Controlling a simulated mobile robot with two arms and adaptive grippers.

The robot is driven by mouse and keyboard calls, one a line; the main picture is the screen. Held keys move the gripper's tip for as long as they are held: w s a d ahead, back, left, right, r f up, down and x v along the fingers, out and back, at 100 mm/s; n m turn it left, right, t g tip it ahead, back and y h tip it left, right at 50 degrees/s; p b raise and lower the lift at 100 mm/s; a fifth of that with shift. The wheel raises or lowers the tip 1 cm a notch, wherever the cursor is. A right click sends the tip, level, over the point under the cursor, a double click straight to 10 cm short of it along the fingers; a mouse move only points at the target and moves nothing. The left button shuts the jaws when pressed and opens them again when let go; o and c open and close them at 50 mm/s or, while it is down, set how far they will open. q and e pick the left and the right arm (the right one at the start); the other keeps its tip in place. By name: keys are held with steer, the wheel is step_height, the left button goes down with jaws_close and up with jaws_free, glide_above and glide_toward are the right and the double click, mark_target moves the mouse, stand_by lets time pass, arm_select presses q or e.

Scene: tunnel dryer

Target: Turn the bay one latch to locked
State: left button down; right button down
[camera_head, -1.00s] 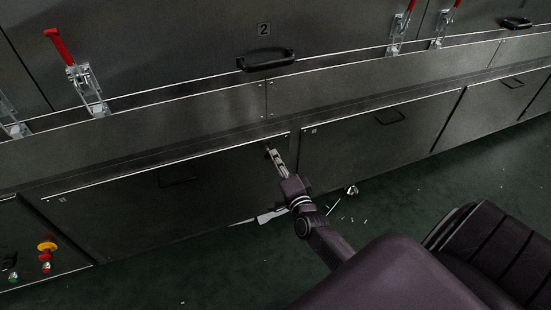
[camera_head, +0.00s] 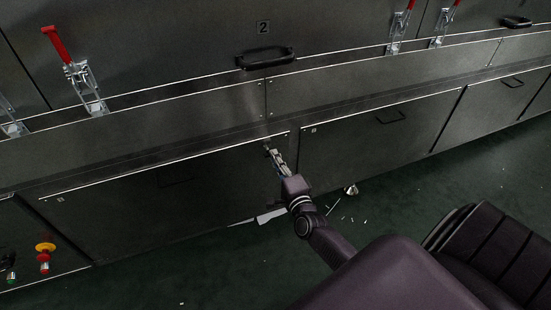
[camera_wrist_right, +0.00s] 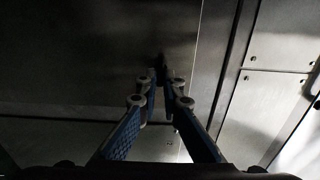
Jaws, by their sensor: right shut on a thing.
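The bay one latch (camera_head: 268,147) is a small dark piece at the upper right corner of a lower dark panel (camera_head: 120,205), mostly hidden by my fingers. My right gripper (camera_head: 271,152) reaches up to it from below and is shut on it. In the right wrist view my fingers (camera_wrist_right: 160,78), with blue inner faces, come together on a dark, thin latch (camera_wrist_right: 158,62) against the panel. The latch's exact angle is too dark and small to tell. My left gripper does not show.
A neighbouring lower panel (camera_head: 370,138) with a black handle (camera_head: 391,117) stands to the right across a narrow gap. Red-handled clamps (camera_head: 80,75) and a black handle (camera_head: 266,58) are above. Buttons (camera_head: 45,250) are at lower left. White scraps lie on the green floor (camera_head: 400,185).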

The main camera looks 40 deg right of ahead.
steer(key=c, duration=2.1)
jaws_free()
steer(key=shift+s, duration=0.1)
steer(key=v, duration=1.1)
steer(key=shift+s, duration=0.4)
steer(key=shift+a, duration=0.15)
